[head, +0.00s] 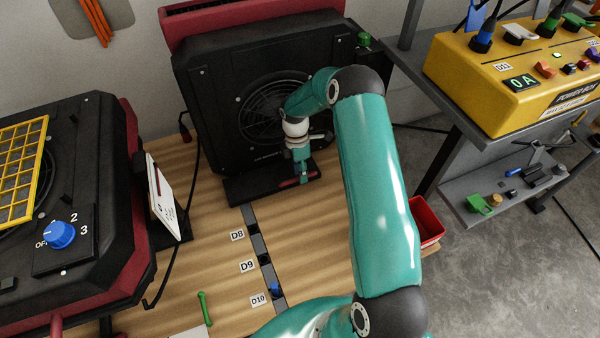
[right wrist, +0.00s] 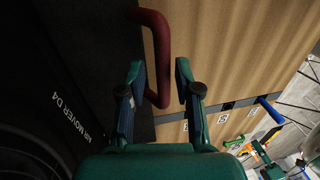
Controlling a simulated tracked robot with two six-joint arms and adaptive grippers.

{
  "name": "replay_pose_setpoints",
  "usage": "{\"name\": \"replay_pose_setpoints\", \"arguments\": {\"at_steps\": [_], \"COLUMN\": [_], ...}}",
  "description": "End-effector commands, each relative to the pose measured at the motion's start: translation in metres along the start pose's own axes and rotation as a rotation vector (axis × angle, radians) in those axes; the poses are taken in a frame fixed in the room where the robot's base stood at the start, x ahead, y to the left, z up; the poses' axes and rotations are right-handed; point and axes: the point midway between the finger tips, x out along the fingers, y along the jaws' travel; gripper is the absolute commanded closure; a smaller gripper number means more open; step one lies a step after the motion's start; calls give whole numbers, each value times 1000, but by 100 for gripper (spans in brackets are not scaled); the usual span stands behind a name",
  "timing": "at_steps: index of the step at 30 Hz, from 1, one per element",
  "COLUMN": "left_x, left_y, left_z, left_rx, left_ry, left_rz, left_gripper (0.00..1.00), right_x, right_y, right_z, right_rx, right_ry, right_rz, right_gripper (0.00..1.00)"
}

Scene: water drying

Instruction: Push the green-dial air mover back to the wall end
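The green-dial air mover (head: 215,95) is a large black box with a round fan grille. It stands upright at the far end of the wooden bench, and its green dial (head: 363,41) shows at its upper right corner. A dark red handle (right wrist: 163,45) sits low at its front; in the right wrist view the label AIR MOVER D4 (right wrist: 68,116) is beside it. My right gripper (right wrist: 158,72) is open, with the handle's bar between its fingers and gaps visible. In the head view the gripper (head: 303,178) is low at the mover's front. My left gripper is out of view.
A slotted strip (head: 256,240) with D8, D9 and D10 labels runs along the bench (head: 195,255). Another air mover with a blue dial (head: 60,235) stands at left. A yellow power box (head: 470,80) and a red bin (head: 425,222) are at right. A cable hangs left of the mover.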

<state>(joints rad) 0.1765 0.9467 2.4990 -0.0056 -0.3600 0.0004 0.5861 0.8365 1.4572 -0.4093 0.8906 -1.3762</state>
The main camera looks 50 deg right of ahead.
Motion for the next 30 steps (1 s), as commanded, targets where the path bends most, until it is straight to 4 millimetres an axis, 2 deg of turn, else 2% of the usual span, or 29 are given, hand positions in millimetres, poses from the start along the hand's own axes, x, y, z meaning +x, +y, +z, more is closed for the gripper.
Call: {"name": "replay_pose_setpoints", "arguments": {"at_steps": [9, 14, 30], "left_x": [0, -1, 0], "left_y": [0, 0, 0], "left_z": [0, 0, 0], "left_rx": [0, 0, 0], "left_ry": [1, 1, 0], "left_rz": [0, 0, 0], "left_gripper": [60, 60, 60], "right_x": [0, -10, -104], "right_y": [0, 1, 1], "right_z": [-5, -5, -5], "right_rx": [-7, -7, -8], "right_ry": [2, 3, 1], "right_rz": [-3, 0, 0], "right_gripper": [59, 59, 59]}}
